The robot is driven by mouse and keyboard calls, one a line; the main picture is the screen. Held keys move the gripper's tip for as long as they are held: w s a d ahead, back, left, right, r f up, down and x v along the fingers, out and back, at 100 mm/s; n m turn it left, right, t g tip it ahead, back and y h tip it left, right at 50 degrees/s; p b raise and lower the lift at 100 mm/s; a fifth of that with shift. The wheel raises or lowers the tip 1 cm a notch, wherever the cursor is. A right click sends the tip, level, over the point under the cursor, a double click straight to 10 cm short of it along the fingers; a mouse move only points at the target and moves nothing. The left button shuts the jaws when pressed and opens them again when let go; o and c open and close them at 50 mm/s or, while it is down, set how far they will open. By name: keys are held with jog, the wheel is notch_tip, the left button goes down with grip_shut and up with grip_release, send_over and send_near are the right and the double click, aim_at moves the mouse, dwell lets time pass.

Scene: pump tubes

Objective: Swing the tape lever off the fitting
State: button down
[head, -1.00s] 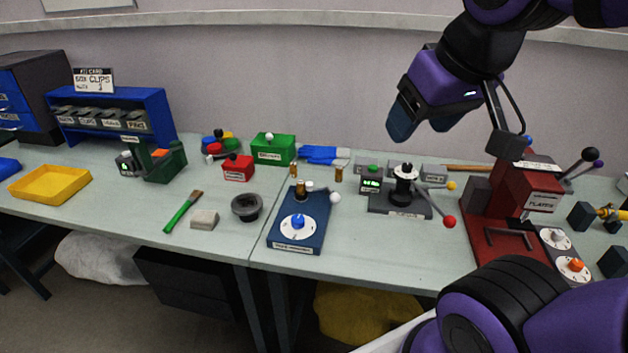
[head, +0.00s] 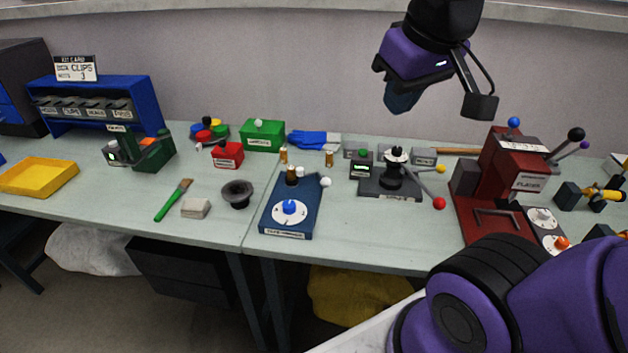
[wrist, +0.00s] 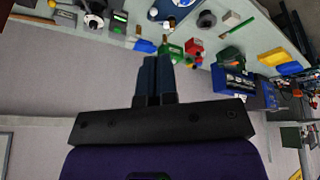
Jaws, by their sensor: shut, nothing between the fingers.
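A dark grey station (head: 410,193) with a black spool (head: 392,176) stands on the bench right of centre in the head view. A lever with a red ball (head: 438,203) reaches from it toward the front right. A second rod ends in a yellow ball (head: 440,169). Which of the two is the tape lever, and whether it touches a fitting, I cannot tell. My gripper (head: 400,103) is high above and behind the station, apart from everything. In the wrist view its fingers (wrist: 154,77) are together and empty.
A red press (head: 512,185) with upright levers stands to the right. A blue dial board (head: 293,207) lies to the left, with small bottles behind it. A blue glove (head: 315,140) and a green box (head: 262,135) are at the back. The bench front below the station is clear.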

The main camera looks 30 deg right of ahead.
jog(key=w+a+f+n+g+h, duration=0.15)
jog(key=w+f+n, duration=0.3)
jog(key=w, duration=0.45)
jog(key=w+a+f+n+g+h, duration=0.1)
jog(key=w+f+n+g+h, duration=0.3)
jog(key=w, duration=0.5)
jog(key=w+a+f+n+h, duration=0.1)
jog(key=w+a+f+n, duration=0.1)
jog(key=f, duration=0.5)
jog(key=w+a+f+n+h, duration=0.2)
jog(key=w+a+f+n, duration=0.1)
jog(key=w+f, duration=0.2)
jog(key=w+a+f+n+h, duration=0.1)
jog(key=w+a+f+n, duration=0.2)
jog(key=f, duration=0.6)
jog(key=shift+w+t, duration=0.35)
jog(key=shift+w, duration=0.35)
jog(key=shift+d+h, duration=0.15)
jog(key=shift+h, duration=0.1)
jog(key=x, duration=0.9)
jog(key=shift+d+f, duration=0.1)
jog(key=d, duration=0.2)
jog(key=d+f, duration=0.1)
jog(key=shift+s+d, duration=0.1)
jog(key=shift+d, duration=0.55)
